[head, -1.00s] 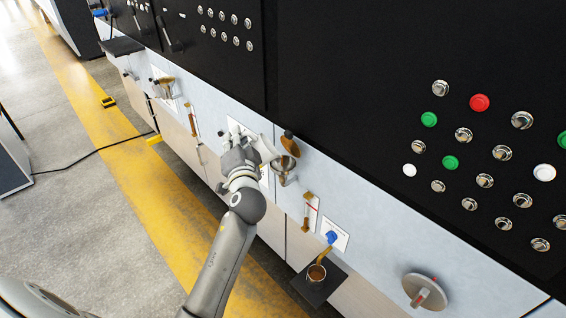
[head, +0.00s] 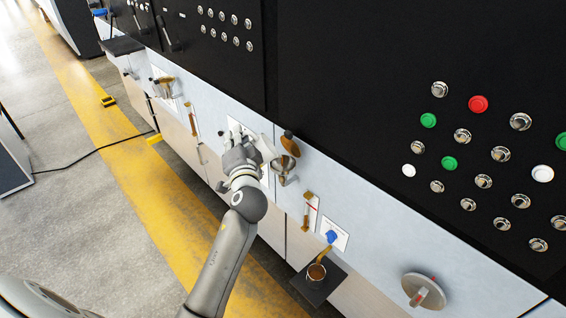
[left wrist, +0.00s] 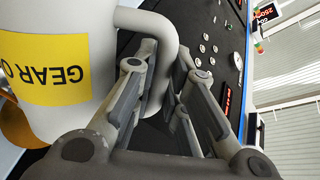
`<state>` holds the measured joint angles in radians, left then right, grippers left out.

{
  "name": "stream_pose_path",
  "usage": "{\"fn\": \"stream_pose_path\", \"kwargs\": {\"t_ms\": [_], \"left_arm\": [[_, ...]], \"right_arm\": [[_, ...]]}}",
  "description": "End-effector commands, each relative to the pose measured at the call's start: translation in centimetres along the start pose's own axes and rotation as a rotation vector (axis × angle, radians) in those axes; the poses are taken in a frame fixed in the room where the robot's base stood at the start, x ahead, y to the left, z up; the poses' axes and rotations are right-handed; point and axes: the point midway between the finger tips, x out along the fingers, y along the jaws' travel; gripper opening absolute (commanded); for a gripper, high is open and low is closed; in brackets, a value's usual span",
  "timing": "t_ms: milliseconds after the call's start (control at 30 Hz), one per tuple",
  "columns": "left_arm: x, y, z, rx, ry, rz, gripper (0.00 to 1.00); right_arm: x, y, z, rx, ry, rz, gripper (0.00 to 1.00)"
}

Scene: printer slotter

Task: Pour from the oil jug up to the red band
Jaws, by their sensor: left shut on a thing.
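The oil jug (left wrist: 60,105) is white with a yellow label reading "GEAR O", upside down in the left wrist view. My left gripper (left wrist: 160,95) is shut on its handle. In the head view the jug (head: 266,148) is small and pale, partly hidden by my left gripper (head: 245,153), beside a filler cup (head: 283,175) with a raised brown lid (head: 290,146). Its mouth and any stream cannot be made out. A sight gauge (head: 310,211) with a red band is on the panel, lower right of the filler; its oil level is too small to read. My right gripper is out of view.
A blue tap (head: 331,237) sits above a metal cup (head: 317,272) on a dark shelf (head: 326,286). A handwheel (head: 423,291) sticks out further right. Another gauge (head: 193,120) is on the panel to the left. The floor along the machine is open.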

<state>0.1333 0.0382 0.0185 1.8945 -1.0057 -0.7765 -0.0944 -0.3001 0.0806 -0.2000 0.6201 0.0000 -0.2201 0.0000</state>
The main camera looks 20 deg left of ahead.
Motion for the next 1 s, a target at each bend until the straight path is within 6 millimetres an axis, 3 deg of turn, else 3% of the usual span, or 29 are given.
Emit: {"fn": "stream_pose_path", "kwargs": {"t_ms": [1000], "left_arm": [[0.00,-0.27,-0.50,0.026,0.002,-0.003,0.00]], "right_arm": [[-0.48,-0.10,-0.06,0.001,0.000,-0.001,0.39]]}}
